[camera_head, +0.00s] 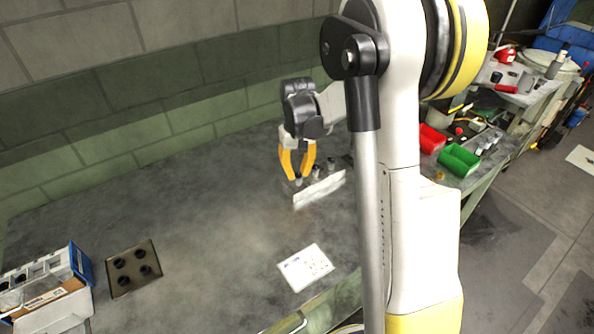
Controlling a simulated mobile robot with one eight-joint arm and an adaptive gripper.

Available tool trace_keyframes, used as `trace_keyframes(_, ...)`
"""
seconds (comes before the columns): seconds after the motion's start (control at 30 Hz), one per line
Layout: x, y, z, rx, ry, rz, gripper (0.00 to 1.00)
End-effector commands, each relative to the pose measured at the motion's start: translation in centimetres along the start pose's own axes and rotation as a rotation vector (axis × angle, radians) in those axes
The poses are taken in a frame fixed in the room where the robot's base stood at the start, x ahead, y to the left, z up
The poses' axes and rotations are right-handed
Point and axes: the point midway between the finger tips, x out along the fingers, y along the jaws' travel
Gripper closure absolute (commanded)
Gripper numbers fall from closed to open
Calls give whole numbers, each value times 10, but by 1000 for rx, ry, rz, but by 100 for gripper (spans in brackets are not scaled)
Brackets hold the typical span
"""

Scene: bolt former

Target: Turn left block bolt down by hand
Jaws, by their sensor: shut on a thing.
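My gripper (297,177), with yellow-orange fingers, points down over a small grey block (319,188) on the dark workbench. Its fingertips close around a small bolt (298,181) at the block's left end; the bolt is mostly hidden between the fingers. More bolts stand upright in the block to the right, one in the middle (316,171) and one farther right (331,163). The block's right end is partly behind my arm. How deep the held bolt sits cannot be made out.
A white printed sheet (305,267) lies near the bench's front edge. A dark plate with several round holes (133,267) and a box of parts (45,290) are at the left. Red (431,138) and green (459,160) bins stand right of my arm. The middle-left bench (195,215) is clear.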

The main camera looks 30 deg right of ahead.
Motion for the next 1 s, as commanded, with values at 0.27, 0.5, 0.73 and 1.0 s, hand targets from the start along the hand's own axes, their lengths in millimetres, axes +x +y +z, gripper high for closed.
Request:
trace_keyframes(0.27,0,2,1,259,-2,0,100)
trace_keyframes(0.5,0,3,1,487,-2,0,100)
trace_keyframes(0.73,0,4,2,706,-2,0,100)
trace_keyframes(1.0,0,5,3,962,-2,1,100)
